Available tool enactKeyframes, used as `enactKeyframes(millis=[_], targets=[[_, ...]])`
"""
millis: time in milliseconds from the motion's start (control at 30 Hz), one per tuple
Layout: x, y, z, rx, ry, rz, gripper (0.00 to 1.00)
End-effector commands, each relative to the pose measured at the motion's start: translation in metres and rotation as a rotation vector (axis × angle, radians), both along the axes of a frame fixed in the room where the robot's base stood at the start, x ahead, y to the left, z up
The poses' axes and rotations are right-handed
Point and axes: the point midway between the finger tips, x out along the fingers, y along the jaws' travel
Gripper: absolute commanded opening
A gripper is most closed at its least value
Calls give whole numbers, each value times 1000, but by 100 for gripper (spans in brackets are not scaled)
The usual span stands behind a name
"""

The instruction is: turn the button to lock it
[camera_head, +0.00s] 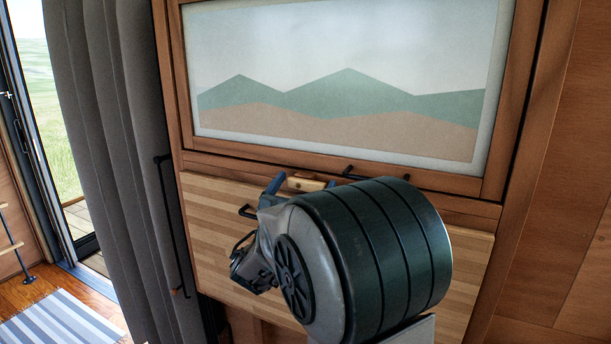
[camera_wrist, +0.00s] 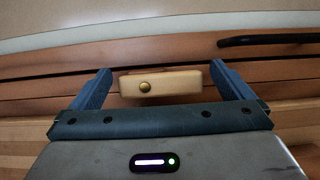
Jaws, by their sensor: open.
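The button is a small pale wooden bar with a round brass-coloured screw head. In the wrist view the button (camera_wrist: 172,86) lies level, long side across, between the two blue fingers of my gripper (camera_wrist: 162,88). Gaps show between the bar and both fingers, so it is not gripped. In the head view the button (camera_head: 306,184) sits on the wooden rail just above the striped wooden panel (camera_head: 215,212). My gripper (camera_head: 300,182) is open around it there, with the right finger mostly hidden behind my arm.
A framed mountain picture (camera_head: 345,90) is above the rail. A black handle (camera_head: 350,174) is close to the right of the button; it also shows in the wrist view (camera_wrist: 270,40). Another dark handle (camera_head: 248,211) is on the striped panel. A grey curtain (camera_head: 110,150) hangs at left.

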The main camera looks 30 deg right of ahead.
Motion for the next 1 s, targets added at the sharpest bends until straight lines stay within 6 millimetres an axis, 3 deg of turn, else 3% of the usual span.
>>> enactKeyframes(millis=[200,500,633,667,1000], targets=[[10,-13,7,0,0,1,100],[11,-14,7,1,0,1,100],[11,-14,7,1,0,1,64],[11,-14,7,1,0,1,61],[11,-14,3,24,-30,1,61]])
